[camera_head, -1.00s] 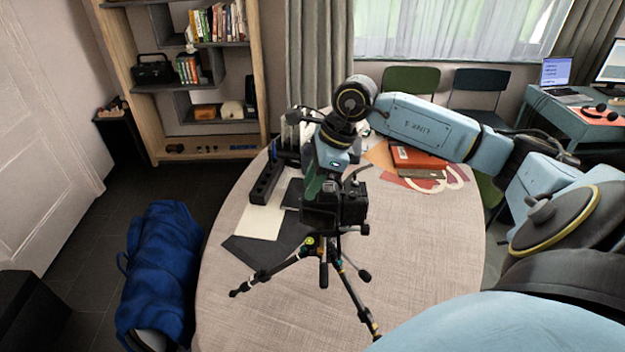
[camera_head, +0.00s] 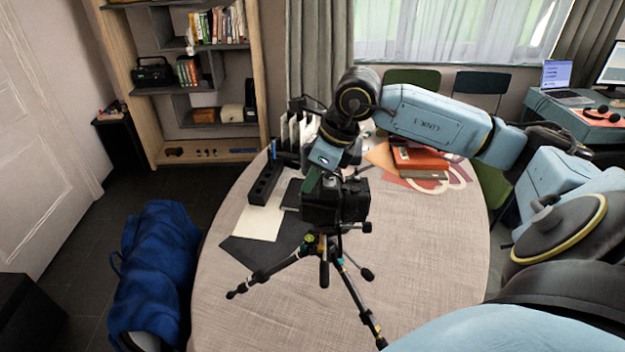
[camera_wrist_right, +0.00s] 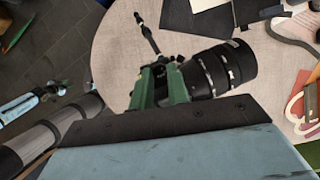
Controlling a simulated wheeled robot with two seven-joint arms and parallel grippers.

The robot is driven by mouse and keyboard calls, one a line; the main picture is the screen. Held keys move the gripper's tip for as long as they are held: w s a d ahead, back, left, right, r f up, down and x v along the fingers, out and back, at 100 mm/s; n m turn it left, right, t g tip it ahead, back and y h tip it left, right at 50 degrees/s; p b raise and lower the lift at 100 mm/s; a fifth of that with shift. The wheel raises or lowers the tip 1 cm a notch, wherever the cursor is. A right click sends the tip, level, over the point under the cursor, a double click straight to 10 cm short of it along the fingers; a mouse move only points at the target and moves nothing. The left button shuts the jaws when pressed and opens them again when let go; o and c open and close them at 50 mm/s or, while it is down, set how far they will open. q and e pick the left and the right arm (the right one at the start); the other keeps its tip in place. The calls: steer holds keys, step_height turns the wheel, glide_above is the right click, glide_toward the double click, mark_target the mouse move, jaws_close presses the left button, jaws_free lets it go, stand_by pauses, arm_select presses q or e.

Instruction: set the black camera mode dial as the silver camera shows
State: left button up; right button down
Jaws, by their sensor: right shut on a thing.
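The black camera (camera_head: 340,207) stands upright on a black tripod (camera_head: 325,262) on the round table. Its lens (camera_wrist_right: 222,70) shows in the right wrist view. My right gripper (camera_head: 318,184) reaches down from above onto the top of the camera. Its green fingers (camera_wrist_right: 160,88) are shut at the camera's top, where the mode dial sits. The fingers hide the dial, so its setting cannot be read. I cannot make out a silver camera in either view. My left gripper is not in view.
The round table (camera_head: 420,270) has bare cloth at front and right. A blue bag (camera_head: 160,265) stands on the floor at left.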

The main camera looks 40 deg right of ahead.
steer(key=c, duration=1.3)
jaws_free()
steer(key=shift+c, duration=0.2)
